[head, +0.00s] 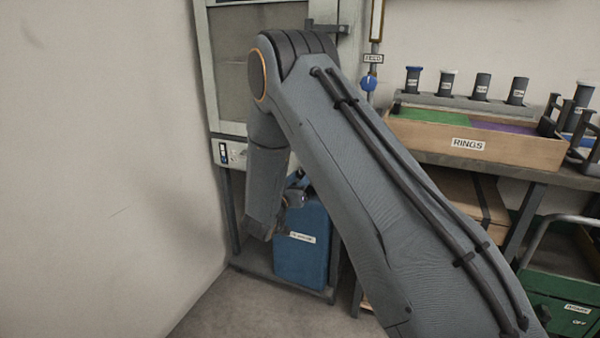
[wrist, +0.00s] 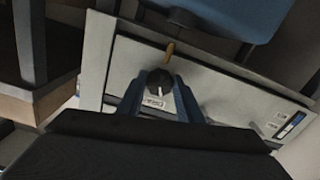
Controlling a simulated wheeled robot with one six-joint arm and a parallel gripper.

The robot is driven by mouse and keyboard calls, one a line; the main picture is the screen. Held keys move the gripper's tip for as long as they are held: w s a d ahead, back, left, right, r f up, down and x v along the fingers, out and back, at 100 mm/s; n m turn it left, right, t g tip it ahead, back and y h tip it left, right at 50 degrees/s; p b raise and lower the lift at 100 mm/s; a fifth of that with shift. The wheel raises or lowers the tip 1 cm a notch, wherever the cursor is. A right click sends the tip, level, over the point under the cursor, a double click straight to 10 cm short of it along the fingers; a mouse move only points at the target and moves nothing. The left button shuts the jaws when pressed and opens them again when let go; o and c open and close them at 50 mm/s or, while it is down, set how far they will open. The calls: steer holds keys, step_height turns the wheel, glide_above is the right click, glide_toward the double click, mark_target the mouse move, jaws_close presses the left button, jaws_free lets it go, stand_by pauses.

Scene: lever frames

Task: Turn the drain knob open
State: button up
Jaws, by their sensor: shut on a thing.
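The drain knob (wrist: 158,80) is a dark round knob with a white pointer mark, on a pale panel (wrist: 110,65) that looks tilted in the wrist view. A small white label (wrist: 153,102) sits beside it. My gripper (wrist: 161,88) has its blue fingers on either side of the knob and is shut on it. The white mark points toward the gripper's palm in the picture. In the head view the knob is hidden behind my arm, and my gripper is mostly hidden there too.
A short brass-coloured piece (wrist: 170,50) sticks out by the knob. A blue container (head: 301,245) stands below the cabinet (head: 232,65). A wall (head: 100,170) is close on the left. A bench with a rings tray (head: 480,146) is on the right.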

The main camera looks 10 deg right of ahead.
steer(key=n+p, duration=0.2)
steer(key=n, duration=0.1)
steer(key=shift+r+n+p, duration=0.1)
steer(key=shift+n+p, duration=1)
steer(key=shift+n, duration=0.6)
steer(key=o, duration=1)
steer(key=shift+o, duration=0.2)
steer(key=shift+s, duration=0.1)
steer(key=v, duration=0.7)
steer(key=shift+s+a+p, duration=0.2)
steer(key=shift+s+p, duration=0.05)
steer(key=shift+p, duration=0.15)
